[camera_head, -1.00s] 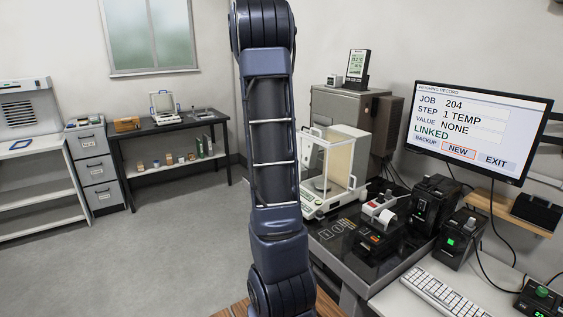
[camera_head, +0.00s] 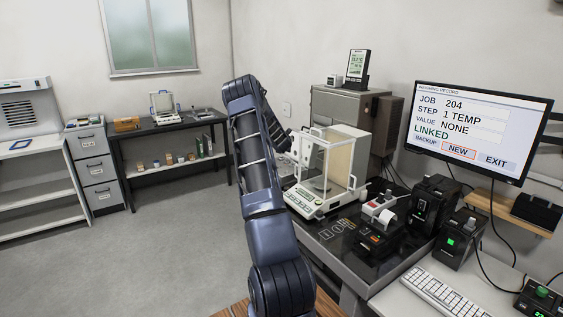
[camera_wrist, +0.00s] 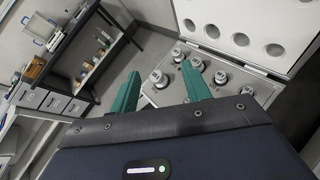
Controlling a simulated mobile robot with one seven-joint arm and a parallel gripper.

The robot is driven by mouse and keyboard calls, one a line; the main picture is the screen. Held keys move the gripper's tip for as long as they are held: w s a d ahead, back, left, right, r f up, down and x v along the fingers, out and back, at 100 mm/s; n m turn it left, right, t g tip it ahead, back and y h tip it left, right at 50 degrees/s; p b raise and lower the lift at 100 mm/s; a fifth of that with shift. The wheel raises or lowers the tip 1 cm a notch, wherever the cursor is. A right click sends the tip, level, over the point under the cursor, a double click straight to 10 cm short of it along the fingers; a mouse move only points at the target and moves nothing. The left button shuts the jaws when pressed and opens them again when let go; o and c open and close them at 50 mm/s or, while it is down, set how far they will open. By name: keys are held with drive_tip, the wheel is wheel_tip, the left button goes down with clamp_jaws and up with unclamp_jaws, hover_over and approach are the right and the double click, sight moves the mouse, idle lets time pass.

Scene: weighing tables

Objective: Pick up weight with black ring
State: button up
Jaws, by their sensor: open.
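Several silvery weights stand in a box with an open white lid (camera_wrist: 255,35) beyond the fingers. They include one upper weight (camera_wrist: 178,54), one by the right fingertip (camera_wrist: 196,62), one between the fingers (camera_wrist: 160,78) and one to the right (camera_wrist: 220,77). The weights are small, and I cannot tell which one has a black ring. In the head view my arm hides the area behind it, and the fingers and weights cannot be made out.
In the head view a glass-walled balance (camera_head: 313,201) stands right of my arm on a dark bench. A printer (camera_head: 380,237), a monitor (camera_head: 480,128) and a keyboard (camera_head: 447,293) are farther right. A black table (camera_head: 170,127) stands at the back left. The floor at left is clear.

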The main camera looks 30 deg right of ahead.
sight(282, 156)
drive_tip(key=d+f+n, duration=0.1)
drive_tip(key=f, duration=0.1)
drive_tip(key=w+d+f+n, duration=0.1)
drive_tip(key=f+n, duration=0.1)
drive_tip(key=w+d+f+n, duration=0.1)
drive_tip(key=f, duration=0.2)
drive_tip(key=shift+d+t+y, duration=0.25)
drive_tip(key=shift+t+y, duration=0.05)
drive_tip(key=shift+y, duration=0.1)
drive_tip(key=x, duration=0.5)
drive_tip(key=shift+w+d+f, duration=0.2)
drive_tip(key=shift+w, duration=0.1)
drive_tip(key=shift+d+x, duration=0.2)
drive_tip(key=shift+x, duration=2.3)
drive_tip(key=shift+s+f, duration=0.1)
drive_tip(key=shift+s, duration=0.1)
drive_tip(key=shift+c, duration=0.2)
clamp_jaws()
